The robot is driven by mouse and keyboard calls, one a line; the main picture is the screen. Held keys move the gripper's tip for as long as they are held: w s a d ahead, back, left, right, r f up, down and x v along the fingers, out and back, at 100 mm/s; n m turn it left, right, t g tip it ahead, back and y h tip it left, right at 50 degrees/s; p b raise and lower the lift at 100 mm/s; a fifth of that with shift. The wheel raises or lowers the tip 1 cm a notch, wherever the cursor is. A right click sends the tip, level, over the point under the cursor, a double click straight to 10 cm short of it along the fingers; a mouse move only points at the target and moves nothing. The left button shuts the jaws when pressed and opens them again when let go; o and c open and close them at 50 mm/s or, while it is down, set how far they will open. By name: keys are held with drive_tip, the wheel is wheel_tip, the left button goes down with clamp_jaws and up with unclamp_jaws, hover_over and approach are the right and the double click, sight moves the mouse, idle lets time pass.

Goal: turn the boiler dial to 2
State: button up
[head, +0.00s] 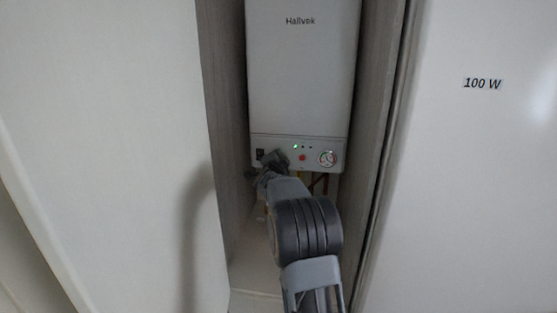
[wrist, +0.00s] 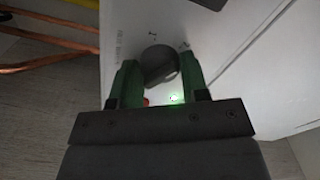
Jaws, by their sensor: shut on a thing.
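The white boiler (head: 300,75) hangs in a narrow recess, with a control strip along its bottom edge. The round dark grey boiler dial (wrist: 160,62) shows in the wrist view, between the two green fingers of my gripper (wrist: 160,72). The gripper is shut on the dial, one finger at each side. In the head view my gripper (head: 273,161) is at the left part of the control strip and hides the dial. Small marks stand around the dial, too small and blurred to read; I cannot tell which number it points to.
A red button (head: 302,157), a lit green light (head: 295,147) and a round gauge (head: 327,158) are right of my gripper. A black switch (head: 260,154) is just left. Copper pipes (wrist: 50,45) run below the boiler. Panels close in both sides.

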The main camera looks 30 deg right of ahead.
idle(0.3)
drive_tip(key=o, duration=0.9)
drive_tip(key=b+v, duration=0.4)
drive_tip(key=v, duration=1)
drive_tip(key=shift+w, duration=0.1)
